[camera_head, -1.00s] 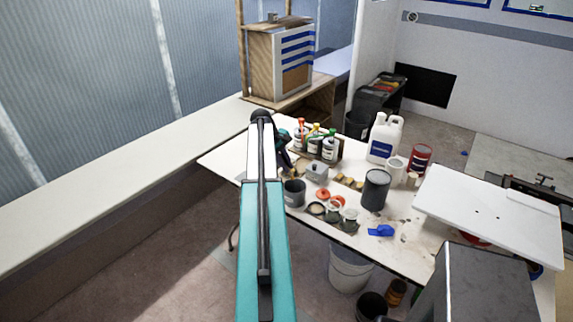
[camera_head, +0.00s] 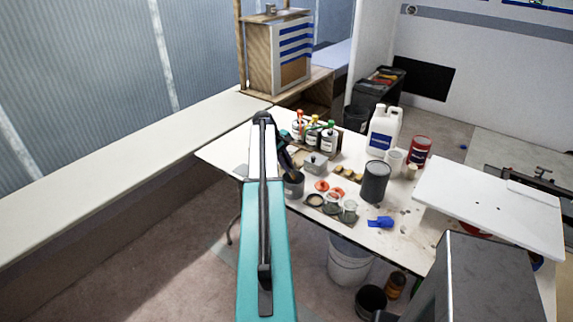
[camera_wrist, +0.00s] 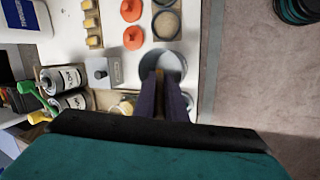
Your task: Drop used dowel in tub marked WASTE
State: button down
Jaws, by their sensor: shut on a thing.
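My gripper (camera_head: 291,172) is at the left part of the white table, with its dark fingers pointing down at a dark grey tub (camera_head: 293,189). In the wrist view the fingers (camera_wrist: 166,76) are closed around a thin brown dowel (camera_wrist: 159,103), mostly hidden between them. The fingertips overlap the near side of the round tub (camera_wrist: 176,59). I cannot tell whether the dowel's tip is inside the rim or above it. No WASTE marking is readable on the tub.
A grey metal box (camera_head: 315,163), labelled bottles (camera_head: 329,141) and orange lids (camera_head: 322,186) stand close by. A dark can (camera_head: 375,182), a white jug (camera_head: 381,135) and a blue object (camera_head: 380,222) are farther right. The table's front edge is near the tub.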

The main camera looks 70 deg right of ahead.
jog(key=shift+x, duration=0.8)
jog(key=c, duration=1.7)
grip_release()
jog(key=shift+b, duration=0.3)
jog(key=shift+b+v, duration=1.85)
jog(key=shift+v, duration=5)
